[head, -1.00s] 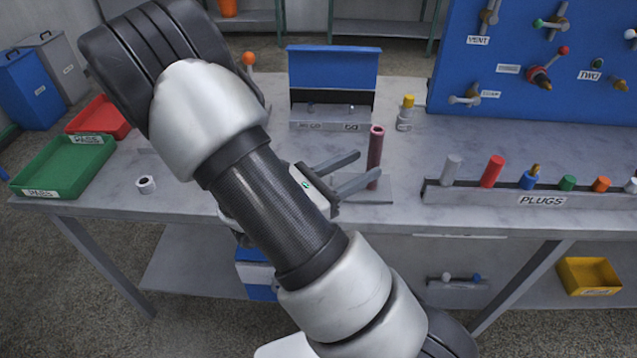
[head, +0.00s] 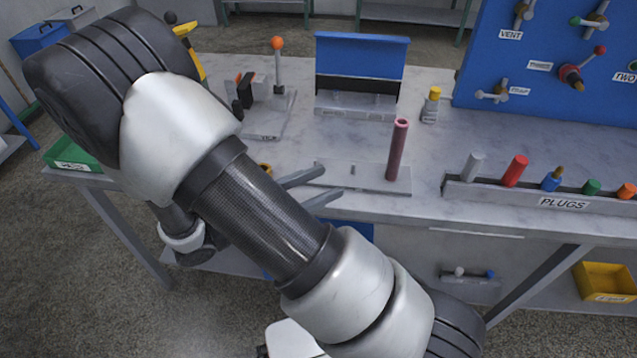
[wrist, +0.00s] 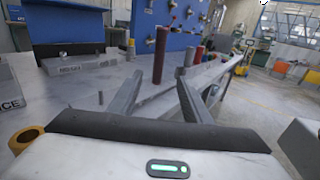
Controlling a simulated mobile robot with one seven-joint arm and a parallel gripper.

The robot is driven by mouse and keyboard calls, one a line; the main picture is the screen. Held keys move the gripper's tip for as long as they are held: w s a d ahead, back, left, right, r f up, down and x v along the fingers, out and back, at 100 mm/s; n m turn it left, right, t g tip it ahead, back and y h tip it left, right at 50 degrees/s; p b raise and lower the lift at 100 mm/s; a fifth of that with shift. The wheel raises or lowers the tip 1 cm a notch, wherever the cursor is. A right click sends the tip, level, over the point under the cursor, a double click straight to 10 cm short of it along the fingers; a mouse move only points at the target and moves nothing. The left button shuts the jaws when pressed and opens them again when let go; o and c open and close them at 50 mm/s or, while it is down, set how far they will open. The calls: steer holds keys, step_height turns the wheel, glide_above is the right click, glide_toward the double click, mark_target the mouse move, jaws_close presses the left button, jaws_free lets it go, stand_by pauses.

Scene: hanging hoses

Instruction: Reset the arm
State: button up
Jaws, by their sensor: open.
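My gripper (head: 330,186) is open, with two grey fingers pointing right over the front part of the workbench. Most of its body is hidden behind my arm in the head view. In the wrist view my gripper (wrist: 158,90) shows its two fingers apart with nothing between them. A dark red upright tube (head: 398,150) stands on a grey plate (head: 375,184) beyond the fingertips, apart from them. The tube also shows in the wrist view (wrist: 159,56).
A blue-lidded box (head: 361,62), a yellow-capped bottle (head: 432,105) and a lever stand (head: 279,70) are at the back. The PLUGS rack (head: 520,198) is at the right, below a blue valve panel (head: 560,40). A green tray (head: 70,160) is at the left.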

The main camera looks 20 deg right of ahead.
stand_by(0.3)
steer(key=s+d+r+m+g+y, duration=0.4)
steer(key=s+r+m+g+y, duration=0.15)
steer(key=s+m+y, duration=0.55)
steer(key=a+r+m+t+y+p, duration=0.1)
steer(key=r+m+t+y+p, duration=0.1)
steer(key=r+p, duration=0.4)
steer(key=a+r+m+t+y+p, duration=0.2)
steer(key=r+m+p, duration=0.2)
steer(key=r, duration=0.9)
steer(key=w+a+r+m+t+y+p, duration=0.1)
steer(key=r+m+t+y+p, duration=0.1)
steer(key=r+p, duration=0.6)
steer(key=shift+a+r+m+t+y, duration=0.35)
steer(key=shift+r+m+t, duration=0.2)
steer(key=shift+r+m, duration=0.25)
